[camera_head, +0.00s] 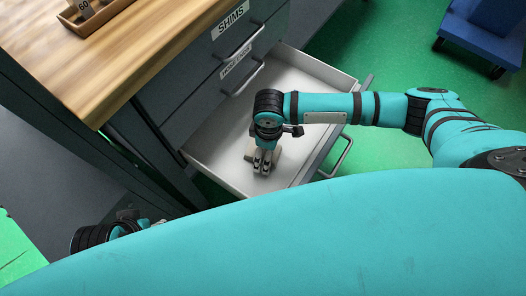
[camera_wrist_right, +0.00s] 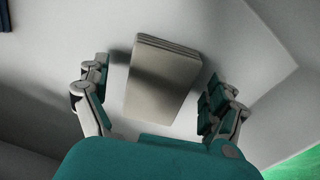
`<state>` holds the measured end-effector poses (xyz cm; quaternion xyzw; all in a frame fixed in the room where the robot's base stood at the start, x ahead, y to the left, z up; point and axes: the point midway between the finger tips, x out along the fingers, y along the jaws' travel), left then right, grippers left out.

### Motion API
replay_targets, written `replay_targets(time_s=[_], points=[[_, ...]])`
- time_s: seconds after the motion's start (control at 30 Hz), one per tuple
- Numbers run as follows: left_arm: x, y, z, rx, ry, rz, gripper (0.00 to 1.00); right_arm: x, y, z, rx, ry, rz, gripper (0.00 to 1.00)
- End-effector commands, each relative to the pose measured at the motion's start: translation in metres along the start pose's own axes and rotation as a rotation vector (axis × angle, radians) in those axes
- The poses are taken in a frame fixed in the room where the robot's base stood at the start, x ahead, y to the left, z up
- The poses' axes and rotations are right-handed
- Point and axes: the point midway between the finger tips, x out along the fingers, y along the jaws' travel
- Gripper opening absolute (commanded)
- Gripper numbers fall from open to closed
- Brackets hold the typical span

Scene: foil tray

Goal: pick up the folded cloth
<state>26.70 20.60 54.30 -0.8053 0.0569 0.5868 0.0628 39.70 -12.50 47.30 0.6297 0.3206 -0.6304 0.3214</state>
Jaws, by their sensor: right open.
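The folded cloth (camera_wrist_right: 163,82) is a grey-beige, layered rectangle lying on the white floor of an open drawer (camera_head: 215,143). In the right wrist view it lies between the spread fingers of my right gripper (camera_wrist_right: 155,80), with a gap on each side. In the head view my right gripper (camera_head: 263,163) points down into the drawer over the cloth (camera_head: 279,155), hiding most of it. My left gripper (camera_head: 128,222) is at the lower left, outside the drawer, mostly hidden behind my own body; its fingers are not clear.
The drawer's side walls and front panel surround the cloth. Closed drawers, one labelled SHIMS (camera_head: 231,19), rise behind it under a wooden worktop (camera_head: 110,60). A small wooden tray (camera_head: 88,14) stands on top. A blue cart (camera_head: 490,30) is on the green floor at upper right.

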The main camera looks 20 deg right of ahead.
Motion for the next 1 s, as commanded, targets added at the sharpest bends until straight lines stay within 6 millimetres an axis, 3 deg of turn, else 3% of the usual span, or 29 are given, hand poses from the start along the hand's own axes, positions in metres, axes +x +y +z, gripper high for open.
replay_targets(time_s=[0.27,0.73,1.0], points=[[0.0012,0.0001,-0.0001,0.0,0.002,0.0,0.4,0.0035,0.0002,-0.0006,0.0,0.002,0.0,0.94],[0.0013,0.0001,-0.0002,0.0,0.002,0.0,0.4,0.0033,0.0001,-0.0006,0.0,0.002,0.0,0.36],[0.0014,0.0001,-0.0002,0.0,0.002,0.0,0.4,0.0032,0.0002,-0.0006,0.0,0.002,0.0,0.36]])
